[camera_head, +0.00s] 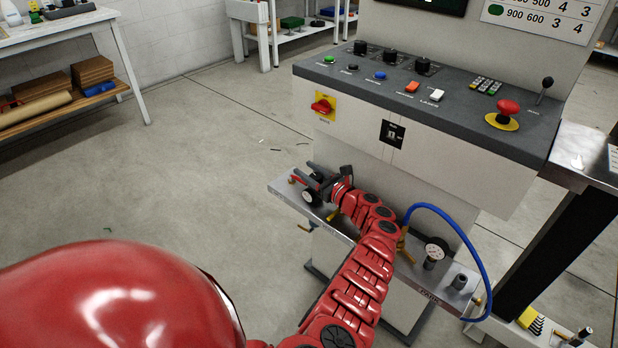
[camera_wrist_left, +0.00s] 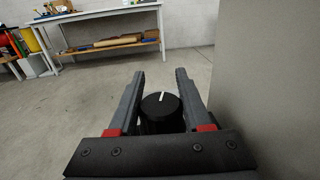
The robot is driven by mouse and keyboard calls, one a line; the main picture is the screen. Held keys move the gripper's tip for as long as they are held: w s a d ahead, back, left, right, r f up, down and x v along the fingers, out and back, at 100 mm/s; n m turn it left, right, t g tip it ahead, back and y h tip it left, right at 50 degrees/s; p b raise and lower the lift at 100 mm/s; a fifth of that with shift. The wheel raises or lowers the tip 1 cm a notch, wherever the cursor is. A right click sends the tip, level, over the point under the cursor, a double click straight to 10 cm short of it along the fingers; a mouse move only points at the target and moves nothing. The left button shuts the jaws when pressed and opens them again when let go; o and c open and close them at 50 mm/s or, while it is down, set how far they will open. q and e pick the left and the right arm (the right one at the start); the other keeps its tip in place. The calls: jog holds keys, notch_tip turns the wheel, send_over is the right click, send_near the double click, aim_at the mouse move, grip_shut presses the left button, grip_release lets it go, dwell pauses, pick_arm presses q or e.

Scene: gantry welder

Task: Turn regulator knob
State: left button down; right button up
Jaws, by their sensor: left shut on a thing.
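The regulator knob (camera_wrist_left: 161,110) is black and round, with a white pointer line on its top. In the left wrist view it sits between the two fingers of my left gripper (camera_wrist_left: 159,80), and the line points nearly straight away from the wrist. My left gripper is shut on the knob, with its fingertips reaching past it. In the head view my left gripper (camera_head: 306,176) is at the left end of the grey shelf (camera_head: 345,226) under the control panel. There the gripper largely hides the knob. My right gripper is not in view.
The control panel (camera_head: 420,105) overhangs the shelf, with several buttons, a red rotary switch (camera_head: 322,106) and a red emergency stop (camera_head: 508,107). A gauge (camera_head: 436,250) and a blue hose (camera_head: 470,235) are at the shelf's right. Open floor (camera_head: 210,160) lies left.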

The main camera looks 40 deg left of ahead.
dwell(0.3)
pick_arm(q)
jog(key=shift+c, duration=1.7)
grip_release()
notch_tip(320, 180, up, 4)
jog(key=shift+f+p, duration=0.1)
jog(key=shift+p, duration=0.95)
jog(key=s+d+r+p, duration=0.1)
jog(key=s+d+p, duration=0.8)
jog(key=s, duration=0.4)
jog(key=shift+s+p, duration=0.2)
jog(key=shift+p, duration=0.15)
